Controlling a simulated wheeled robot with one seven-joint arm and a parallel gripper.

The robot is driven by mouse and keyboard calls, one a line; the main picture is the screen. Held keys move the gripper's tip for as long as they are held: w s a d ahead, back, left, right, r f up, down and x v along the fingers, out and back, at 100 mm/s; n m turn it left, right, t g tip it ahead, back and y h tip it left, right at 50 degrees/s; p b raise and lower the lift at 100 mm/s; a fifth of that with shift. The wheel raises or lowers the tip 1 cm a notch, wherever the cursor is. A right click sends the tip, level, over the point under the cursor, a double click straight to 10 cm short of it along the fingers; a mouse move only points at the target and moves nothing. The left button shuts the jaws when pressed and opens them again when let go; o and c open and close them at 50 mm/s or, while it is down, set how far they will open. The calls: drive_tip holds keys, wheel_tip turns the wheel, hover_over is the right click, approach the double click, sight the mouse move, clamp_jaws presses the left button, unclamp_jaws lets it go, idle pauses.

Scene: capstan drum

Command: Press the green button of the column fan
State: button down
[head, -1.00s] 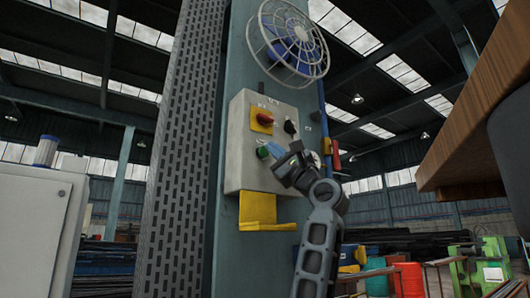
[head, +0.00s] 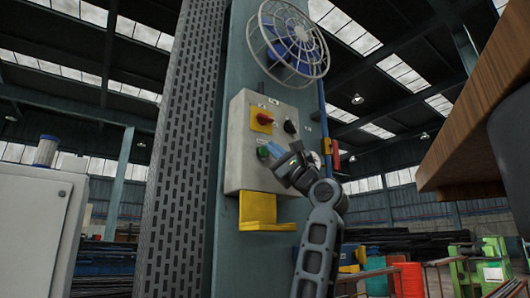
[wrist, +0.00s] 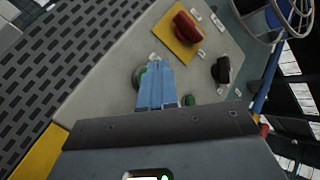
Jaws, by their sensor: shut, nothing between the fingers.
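The grey control box (head: 268,180) is mounted on the column below the column fan (head: 292,38). The green button (head: 262,152) is at the lower left of its face. My gripper (head: 272,148) is shut and empty, its blue fingers pointing at the box just right of the button. In the wrist view the fingertips (wrist: 155,68) overlap the right part of the green button (wrist: 138,78). I cannot tell whether they touch it.
A red knob on a yellow plate (wrist: 190,27) and a black knob (wrist: 221,70) sit above and right of the fingers. A smaller green piece (wrist: 189,99) shows right of them. A yellow bracket (head: 258,212) is under the box. A wooden edge (head: 470,120) is at right.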

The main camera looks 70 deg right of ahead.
idle(0.4)
drive_tip(key=shift+w+d, duration=0.25)
drive_tip(key=shift+w, duration=0.1)
